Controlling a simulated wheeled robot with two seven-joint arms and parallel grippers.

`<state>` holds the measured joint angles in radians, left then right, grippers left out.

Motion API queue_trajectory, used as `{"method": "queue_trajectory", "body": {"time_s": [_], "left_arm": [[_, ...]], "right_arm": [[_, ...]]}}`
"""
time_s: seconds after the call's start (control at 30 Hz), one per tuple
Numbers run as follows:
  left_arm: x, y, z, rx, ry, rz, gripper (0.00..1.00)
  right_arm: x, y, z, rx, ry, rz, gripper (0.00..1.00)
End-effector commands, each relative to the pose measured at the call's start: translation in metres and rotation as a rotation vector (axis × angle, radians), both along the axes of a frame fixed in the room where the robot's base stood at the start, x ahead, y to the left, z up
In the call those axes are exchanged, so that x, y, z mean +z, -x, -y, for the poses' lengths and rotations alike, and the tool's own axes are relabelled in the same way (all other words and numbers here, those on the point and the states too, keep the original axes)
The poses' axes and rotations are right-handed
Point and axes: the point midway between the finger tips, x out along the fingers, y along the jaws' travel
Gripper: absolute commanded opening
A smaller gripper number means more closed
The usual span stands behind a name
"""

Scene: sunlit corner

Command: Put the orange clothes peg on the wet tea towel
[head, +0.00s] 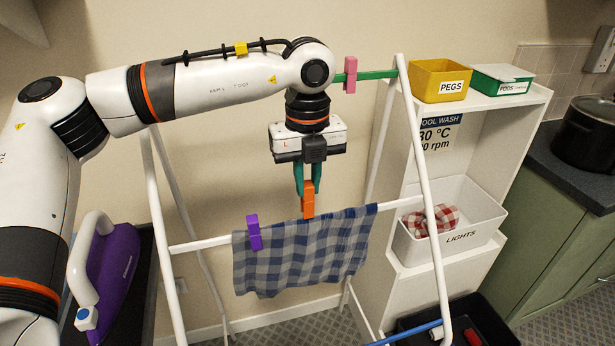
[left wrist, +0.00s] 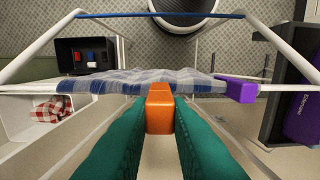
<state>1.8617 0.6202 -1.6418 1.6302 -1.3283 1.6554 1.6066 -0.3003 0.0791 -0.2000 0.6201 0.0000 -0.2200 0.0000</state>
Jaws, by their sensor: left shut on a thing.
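My left gripper (head: 307,183) is shut on the orange clothes peg (head: 308,200), its green fingers on either side of it. The peg points down at the white rail, at the top edge of the blue and grey checked tea towel (head: 300,258). In the left wrist view the orange peg (left wrist: 160,108) sits between the fingers and overlaps the towel (left wrist: 130,80). I cannot tell whether the peg grips the towel. A purple peg (head: 254,232) is clipped on the towel's left part. My right gripper is not in view.
A pink peg (head: 350,75) sits on the green rail (head: 377,74). The yellow PEGS box (head: 438,80) and the green PODS box (head: 502,79) stand on the white shelf. A LIGHTS bin (head: 450,222) holds a red checked cloth. A purple iron (head: 105,265) stands at left.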

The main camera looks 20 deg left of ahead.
Motion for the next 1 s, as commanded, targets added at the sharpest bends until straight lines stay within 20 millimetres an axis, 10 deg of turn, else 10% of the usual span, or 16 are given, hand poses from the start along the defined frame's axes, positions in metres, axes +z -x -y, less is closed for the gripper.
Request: {"method": "queue_trajectory", "body": {"time_s": [1.0], "left_arm": [[-0.014, 0.0, 0.0, 0.0, 0.0, 0.0, 0.06]], "right_arm": [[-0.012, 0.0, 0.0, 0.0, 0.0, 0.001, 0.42]]}}
